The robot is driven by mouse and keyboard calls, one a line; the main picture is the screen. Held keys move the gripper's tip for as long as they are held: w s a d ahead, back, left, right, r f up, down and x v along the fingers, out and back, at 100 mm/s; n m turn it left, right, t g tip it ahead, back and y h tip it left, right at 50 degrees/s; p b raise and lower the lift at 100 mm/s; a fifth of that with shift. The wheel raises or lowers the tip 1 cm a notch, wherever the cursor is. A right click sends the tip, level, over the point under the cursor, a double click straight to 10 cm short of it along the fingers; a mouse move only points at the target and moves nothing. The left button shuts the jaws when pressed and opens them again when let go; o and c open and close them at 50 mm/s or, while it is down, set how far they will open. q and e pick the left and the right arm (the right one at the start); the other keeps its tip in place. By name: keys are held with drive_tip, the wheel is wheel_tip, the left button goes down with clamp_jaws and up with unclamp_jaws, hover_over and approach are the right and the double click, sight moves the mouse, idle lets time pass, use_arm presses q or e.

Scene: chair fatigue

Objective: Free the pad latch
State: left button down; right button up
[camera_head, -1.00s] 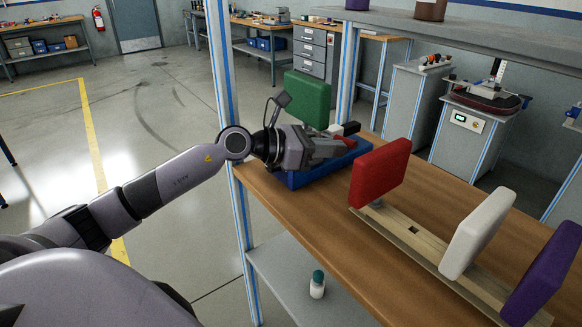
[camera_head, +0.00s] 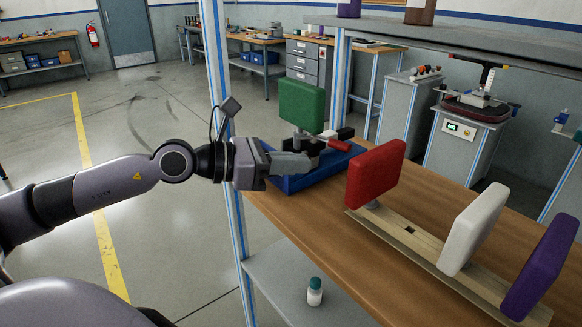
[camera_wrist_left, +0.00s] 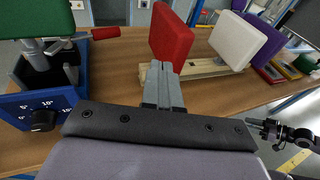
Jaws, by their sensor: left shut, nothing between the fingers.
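The green pad (camera_head: 302,104) stands upright on a post above a blue fixture (camera_head: 308,181). A red-handled lever (camera_head: 340,145) sticks out to the right of the post; I take it for the pad latch. It also shows in the left wrist view (camera_wrist_left: 105,33), at upper left. That view also shows the blue fixture (camera_wrist_left: 18,112) with a black dial and angle marks. My left gripper (camera_head: 312,157) is shut and empty, in front of the fixture. In the left wrist view its fingertips (camera_wrist_left: 161,66) lie right of and below the red handle, apart from it there.
A red pad (camera_head: 375,172), a white pad (camera_head: 473,230) and a purple pad (camera_head: 541,266) stand on a wooden rail right of the fixture. A small bottle (camera_head: 314,291) stands on the lower shelf. A blue-striped upright (camera_head: 220,75) rises behind my left arm.

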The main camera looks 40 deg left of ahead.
use_arm(q)
drive_tip(key=shift+s+d, duration=0.1)
drive_tip(key=shift+s, duration=0.4)
drive_tip(key=shift+r, duration=0.1)
idle(0.3)
